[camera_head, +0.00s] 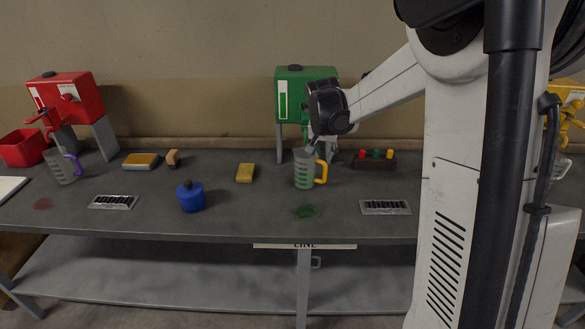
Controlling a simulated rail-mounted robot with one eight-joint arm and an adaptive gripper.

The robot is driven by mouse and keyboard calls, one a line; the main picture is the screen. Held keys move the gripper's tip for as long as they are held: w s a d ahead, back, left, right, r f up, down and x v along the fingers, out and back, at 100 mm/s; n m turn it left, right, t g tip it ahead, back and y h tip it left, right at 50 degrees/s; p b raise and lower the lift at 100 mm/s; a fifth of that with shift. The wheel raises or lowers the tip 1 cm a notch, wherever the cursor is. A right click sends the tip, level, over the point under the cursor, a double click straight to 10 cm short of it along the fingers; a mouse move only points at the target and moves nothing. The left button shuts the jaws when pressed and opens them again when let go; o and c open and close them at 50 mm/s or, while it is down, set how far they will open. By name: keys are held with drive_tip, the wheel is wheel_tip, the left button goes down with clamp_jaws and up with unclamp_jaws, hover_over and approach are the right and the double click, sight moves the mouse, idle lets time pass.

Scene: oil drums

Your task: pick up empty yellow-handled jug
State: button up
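The yellow-handled jug (304,170) stands upright on the grey bench, in front of the green drum. It looks grey-green and see-through, and its yellow handle points right. I cannot tell from here what is inside it. My gripper (318,150) reaches down from the upper right, at the jug's top and in front of the drum. The fingers are small and partly overlap the jug and the drum's stand, so their opening and any contact are unclear.
A green drum (305,86) stands close behind. A purple-handled jug (62,166) and red drum (72,97) are at left. A blue can (190,197), yellow sponge (245,173) and tray of colored caps (374,162) are nearby. A green spill (306,211) lies in front.

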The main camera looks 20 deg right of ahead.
sight(325, 172)
drive_tip(key=x, duration=1.3)
drive_tip(key=shift+w+d+f, duration=0.1)
drive_tip(key=shift+f, duration=0.25)
clamp_jaws()
